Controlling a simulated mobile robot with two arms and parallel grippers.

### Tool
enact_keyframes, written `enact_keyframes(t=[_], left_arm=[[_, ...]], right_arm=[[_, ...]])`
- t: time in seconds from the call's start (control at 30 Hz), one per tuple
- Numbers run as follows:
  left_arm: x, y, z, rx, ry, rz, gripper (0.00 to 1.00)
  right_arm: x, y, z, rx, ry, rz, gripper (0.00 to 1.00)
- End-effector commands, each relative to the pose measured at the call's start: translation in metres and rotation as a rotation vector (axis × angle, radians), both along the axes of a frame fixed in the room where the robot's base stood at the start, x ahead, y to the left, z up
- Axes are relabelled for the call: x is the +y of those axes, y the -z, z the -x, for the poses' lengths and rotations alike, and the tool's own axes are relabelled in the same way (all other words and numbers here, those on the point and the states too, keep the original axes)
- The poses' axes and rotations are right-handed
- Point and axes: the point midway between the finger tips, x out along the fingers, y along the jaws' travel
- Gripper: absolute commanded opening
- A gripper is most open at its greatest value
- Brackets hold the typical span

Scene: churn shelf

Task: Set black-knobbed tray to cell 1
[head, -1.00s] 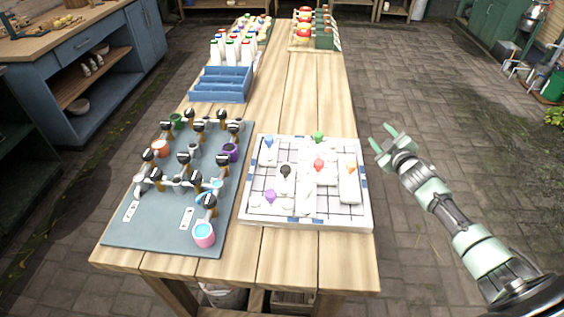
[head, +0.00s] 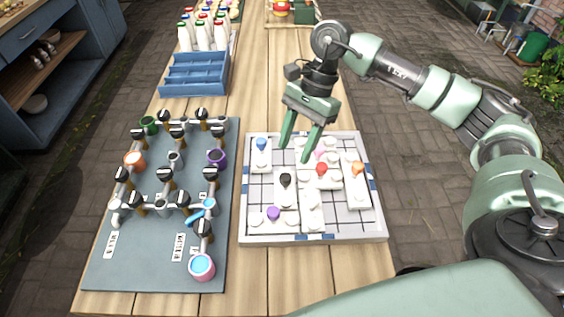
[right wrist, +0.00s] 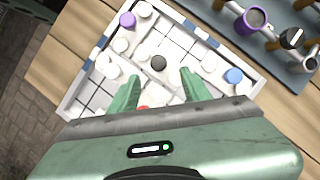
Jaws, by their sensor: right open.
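The black-knobbed tray (head: 286,194) is a white piece with a round black knob. It lies in the left middle part of a shallow white grid frame (head: 345,238) with blue marks on its rim. My right gripper (head: 295,153) is open and empty above the frame, fingers pointing down, just beyond the black knob in the head view. In the right wrist view the black knob (right wrist: 158,63) shows between and slightly ahead of the open fingertips (right wrist: 158,74). No cell numbers are legible. My left gripper is not in view.
Trays with blue (head: 261,144), purple (head: 273,213), red (head: 321,169) and orange (head: 357,168) knobs share the frame. A grey board (head: 140,260) with taps and cups lies to the left. A blue crate (head: 193,82) and bottles stand behind. Bare table lies beyond the frame.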

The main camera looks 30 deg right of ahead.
Motion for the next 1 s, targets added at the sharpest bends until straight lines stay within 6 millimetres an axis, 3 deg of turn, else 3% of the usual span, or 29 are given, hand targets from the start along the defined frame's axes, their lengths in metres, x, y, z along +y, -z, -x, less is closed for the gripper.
enact_keyframes(t=[0.23, 0.5, 0.83, 0.87, 1.0], left_arm=[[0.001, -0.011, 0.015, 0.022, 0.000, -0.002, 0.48], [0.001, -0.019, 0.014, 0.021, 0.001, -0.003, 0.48], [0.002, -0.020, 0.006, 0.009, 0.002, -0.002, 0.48], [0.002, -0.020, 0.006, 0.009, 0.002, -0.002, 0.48], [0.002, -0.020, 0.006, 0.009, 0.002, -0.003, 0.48]], right_arm=[[0.013, 0.031, 0.007, 0.007, -0.005, 0.002, 0.48], [0.026, 0.063, 0.010, 0.005, -0.002, 0.000, 0.48], [0.028, 0.069, 0.010, 0.002, 0.000, -0.002, 0.48], [0.028, 0.069, 0.010, 0.002, 0.000, -0.002, 0.45], [0.028, 0.069, 0.010, 0.002, 0.000, -0.002, 0.06]])
